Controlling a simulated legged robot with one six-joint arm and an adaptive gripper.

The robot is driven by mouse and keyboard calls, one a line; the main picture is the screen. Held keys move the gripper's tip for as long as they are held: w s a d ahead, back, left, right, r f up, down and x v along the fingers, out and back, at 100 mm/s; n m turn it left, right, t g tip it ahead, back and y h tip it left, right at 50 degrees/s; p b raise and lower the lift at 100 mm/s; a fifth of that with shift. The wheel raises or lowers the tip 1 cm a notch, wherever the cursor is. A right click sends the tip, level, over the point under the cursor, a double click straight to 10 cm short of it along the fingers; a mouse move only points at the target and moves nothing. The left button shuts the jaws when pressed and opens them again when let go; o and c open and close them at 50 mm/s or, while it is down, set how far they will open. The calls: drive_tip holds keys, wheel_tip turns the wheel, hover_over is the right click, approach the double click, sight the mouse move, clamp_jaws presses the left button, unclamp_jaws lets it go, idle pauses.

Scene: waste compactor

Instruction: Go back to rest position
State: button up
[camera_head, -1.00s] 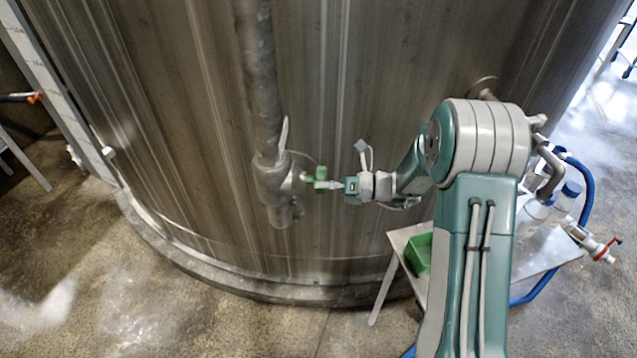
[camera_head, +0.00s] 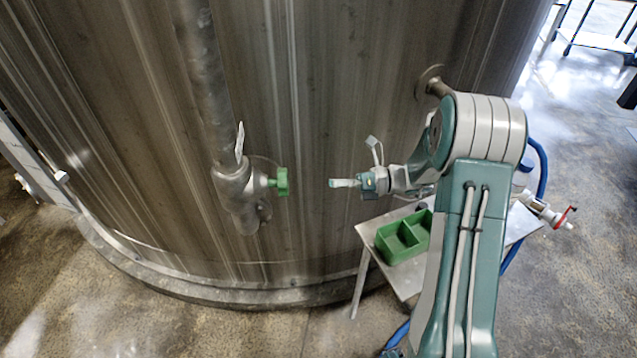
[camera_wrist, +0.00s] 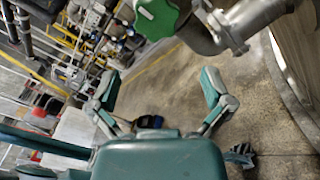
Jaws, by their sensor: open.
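My gripper (camera_head: 345,183) is open and empty in the head view, reaching left from my arm in front of the metal tank. It is apart from the green valve handle (camera_head: 281,181), which lies to its left on the grey pipe fitting (camera_head: 240,190). In the wrist view the two fingers of my gripper (camera_wrist: 160,92) are spread wide with nothing between them. The green handle (camera_wrist: 157,17) shows there at the top, beyond the fingertips, with the metal pipe (camera_wrist: 235,25) to its right.
The large steel tank (camera_head: 330,90) fills the space behind my gripper. A small metal table (camera_head: 375,232) with a green divided bin (camera_head: 402,238) stands below my arm. A valve with a red handle (camera_head: 565,217) and a blue hose (camera_head: 541,165) are at the right. Floor at lower left is clear.

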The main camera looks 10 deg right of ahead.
idle(0.5)
drive_tip(key=s+a+r+n+g+h, duration=0.2)
drive_tip(key=s+r+n+h, duration=0.25)
drive_tip(key=s+n, duration=0.25)
drive_tip(key=s+a+r+n+g+h, duration=0.1)
drive_tip(key=s+a+r+n+h, duration=0.1)
drive_tip(key=s+r+n+h, duration=0.4)
drive_tip(key=s+d+r+n+t+h, duration=0.4)
drive_tip(key=s+d+n+t+h, duration=0.3)
drive_tip(key=s+n, duration=0.4)
drive_tip(key=n, duration=0.4)
drive_tip(key=shift+s, duration=0.15)
